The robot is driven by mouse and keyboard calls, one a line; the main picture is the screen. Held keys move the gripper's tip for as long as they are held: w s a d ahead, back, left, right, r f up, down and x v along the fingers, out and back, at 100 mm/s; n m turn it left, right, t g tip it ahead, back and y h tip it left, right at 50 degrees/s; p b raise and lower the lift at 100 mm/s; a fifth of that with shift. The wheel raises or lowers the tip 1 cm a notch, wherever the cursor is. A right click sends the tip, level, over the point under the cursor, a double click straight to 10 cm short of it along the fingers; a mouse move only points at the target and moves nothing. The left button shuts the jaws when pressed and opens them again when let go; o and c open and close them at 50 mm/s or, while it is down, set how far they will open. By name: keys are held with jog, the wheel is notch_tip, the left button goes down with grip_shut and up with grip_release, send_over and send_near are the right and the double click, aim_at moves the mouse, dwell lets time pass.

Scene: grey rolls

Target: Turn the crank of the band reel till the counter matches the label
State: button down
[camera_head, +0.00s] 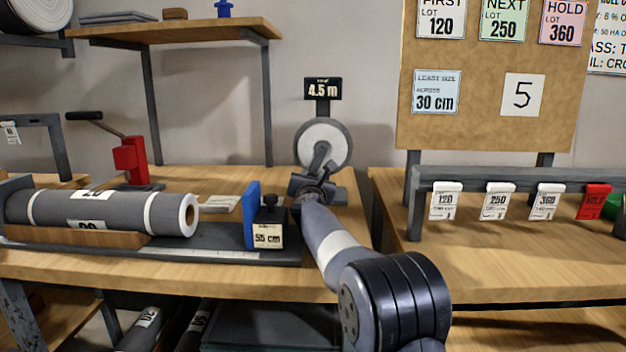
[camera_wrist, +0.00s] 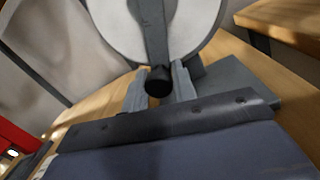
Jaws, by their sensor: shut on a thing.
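The band reel (camera_head: 323,142) is a pale disc on a grey stand at the back of the bench, in the middle of the head view. Its counter (camera_head: 323,89), above it, reads 4.5 m. My gripper (camera_head: 315,180) is in front of the reel's lower part. In the wrist view my gripper (camera_wrist: 160,90) is shut on the dark crank knob (camera_wrist: 159,80), one finger on each side. The crank arm (camera_wrist: 153,30) runs up from the knob across the white reel (camera_wrist: 185,22). I cannot tell which label is the one to match.
A grey roll (camera_head: 95,211) lies at the left beside a measuring rail with a blue stop (camera_head: 251,215) and a block marked 55 cm (camera_head: 268,228). A red lever device (camera_head: 131,160) stands behind the roll. Tags hang from a rail (camera_head: 520,178) at the right, below a notice board (camera_head: 490,105).

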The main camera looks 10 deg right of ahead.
jog(key=shift+a+r, duration=0.2)
jog(key=c, duration=1.4)
grip_release()
jog(key=shift+c, duration=0.2)
jog(key=shift+o, duration=1.3)
jog(key=shift+f, duration=0.1)
jog(key=shift+s+a+f+b, duration=0.15)
jog(key=shift+s+b, duration=0.25)
jog(key=shift+s, duration=0.85)
jog(key=shift+s+a+b, duration=0.2)
jog(key=shift+s+b, duration=0.15)
jog(key=shift+s, duration=0.85)
jog(key=shift+s+a+f+b, duration=0.15)
jog(key=shift+s+b, duration=0.25)
jog(key=shift+s, duration=0.85)
jog(key=shift+r, duration=0.1)
jog(key=shift+c, duration=0.3)
